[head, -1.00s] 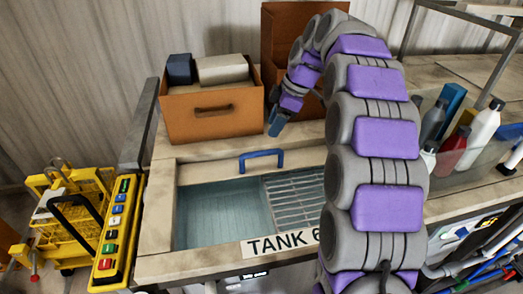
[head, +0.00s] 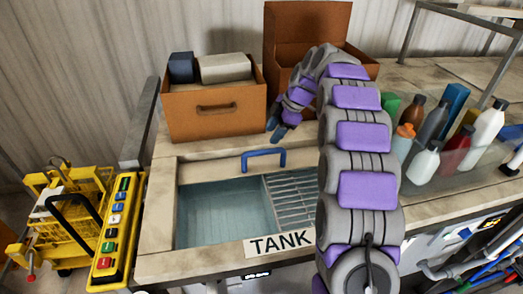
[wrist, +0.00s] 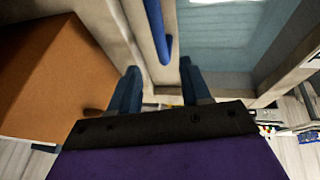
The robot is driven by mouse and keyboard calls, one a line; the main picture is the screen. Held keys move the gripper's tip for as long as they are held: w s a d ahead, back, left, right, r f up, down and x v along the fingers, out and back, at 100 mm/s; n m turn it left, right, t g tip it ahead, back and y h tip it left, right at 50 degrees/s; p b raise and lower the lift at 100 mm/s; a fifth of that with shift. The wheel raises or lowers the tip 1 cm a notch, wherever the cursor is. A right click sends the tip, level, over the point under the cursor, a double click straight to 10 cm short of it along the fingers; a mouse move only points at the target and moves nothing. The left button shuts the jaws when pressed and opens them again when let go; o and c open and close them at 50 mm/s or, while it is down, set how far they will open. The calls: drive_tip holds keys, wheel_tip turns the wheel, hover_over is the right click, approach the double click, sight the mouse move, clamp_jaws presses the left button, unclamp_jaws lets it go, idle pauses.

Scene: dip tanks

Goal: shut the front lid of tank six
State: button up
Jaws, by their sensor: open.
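In the head view, the tank (head: 220,215) in front of me stands open, with pale blue liquid showing. A label (head: 280,243) on its front edge reads TANK; my arm hides the number. The lid's blue bar handle (head: 263,155) is at the back edge of the opening. My gripper (head: 277,130) is open and empty, behind and a little right of the handle, apart from it. In the wrist view, the handle (wrist: 160,35) lies ahead of the open fingers (wrist: 160,80), roughly in line with the gap between them.
A brown box (head: 212,112) with grey blocks stands behind the tank, close to my gripper. A taller brown box (head: 300,30) is behind it. Several bottles (head: 485,130) stand in a clear bin at right. A yellow button panel (head: 115,230) is at left. A metal grate (head: 290,195) lies inside the tank.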

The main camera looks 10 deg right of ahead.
sight(267, 150)
drive_tip(key=f, duration=0.4)
drive_tip(key=w+d+f, duration=0.1)
drive_tip(key=f, duration=0.1)
drive_tip(key=shift+b, duration=0.4)
drive_tip(key=a, duration=0.1)
drive_tip(key=a+f, duration=0.2)
drive_tip(key=a, duration=0.1)
drive_tip(key=shift+w+a, duration=0.1)
drive_tip(key=shift+w, duration=0.15)
drive_tip(key=shift+d, duration=1.45)
drive_tip(key=c, duration=0.3)
drive_tip(key=shift+a, duration=0.1)
drive_tip(key=shift+c, duration=0.7)
drive_tip(key=shift+a, duration=0.85)
clamp_jaws()
drive_tip(key=shift+d, duration=0.1)
drive_tip(key=shift+d, duration=0.1)
